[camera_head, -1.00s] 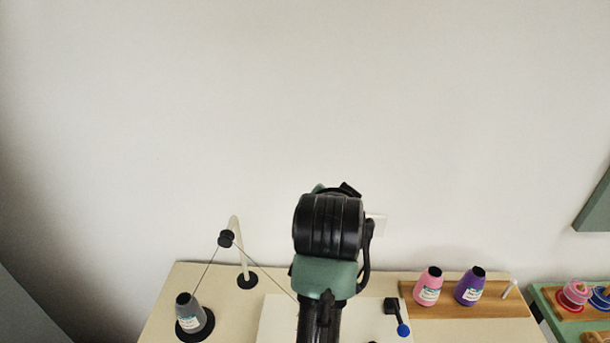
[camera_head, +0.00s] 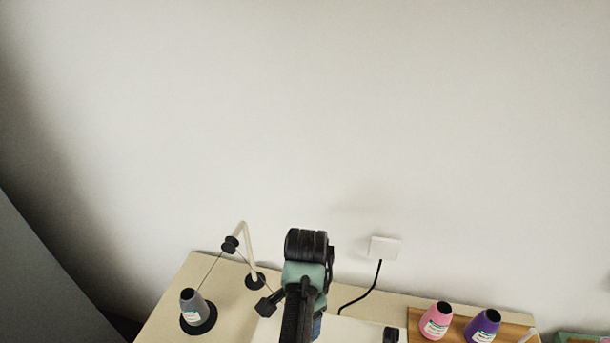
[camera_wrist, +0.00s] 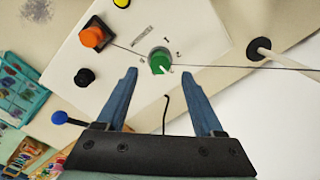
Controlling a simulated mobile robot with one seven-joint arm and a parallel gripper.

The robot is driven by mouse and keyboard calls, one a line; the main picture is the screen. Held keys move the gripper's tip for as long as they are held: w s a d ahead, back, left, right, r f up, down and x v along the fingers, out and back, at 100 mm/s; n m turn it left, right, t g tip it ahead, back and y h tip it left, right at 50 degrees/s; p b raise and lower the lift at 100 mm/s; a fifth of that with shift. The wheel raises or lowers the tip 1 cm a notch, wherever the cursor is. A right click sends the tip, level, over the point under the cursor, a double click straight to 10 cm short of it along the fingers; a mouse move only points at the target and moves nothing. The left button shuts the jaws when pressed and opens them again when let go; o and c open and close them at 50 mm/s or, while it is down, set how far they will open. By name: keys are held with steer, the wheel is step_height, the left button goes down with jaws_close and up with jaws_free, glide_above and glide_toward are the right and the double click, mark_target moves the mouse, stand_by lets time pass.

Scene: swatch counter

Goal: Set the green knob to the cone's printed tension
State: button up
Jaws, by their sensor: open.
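The green knob (camera_wrist: 160,61) sits on a white machine panel (camera_wrist: 205,40) in the wrist view, with a printed dial around it. A light pointer mark shows on the knob; the dial numbers are too small to read surely. My gripper (camera_wrist: 164,82) is open and empty, its two blue fingers on either side below the knob in the picture, apart from it. A grey cone (camera_head: 191,305) with a white label stands on a black base at the left in the head view; its print is unreadable. The knob is hidden behind my arm in the head view.
An orange button (camera_wrist: 93,37), a black knob (camera_wrist: 84,77) and a blue-tipped lever (camera_wrist: 60,117) lie near the green knob. A thread (camera_wrist: 225,67) crosses the panel. Pink (camera_head: 436,320) and purple (camera_head: 483,325) cones stand on a wooden board at the right.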

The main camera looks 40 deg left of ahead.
steer(key=shift+f, duration=2.3)
jaws_close()
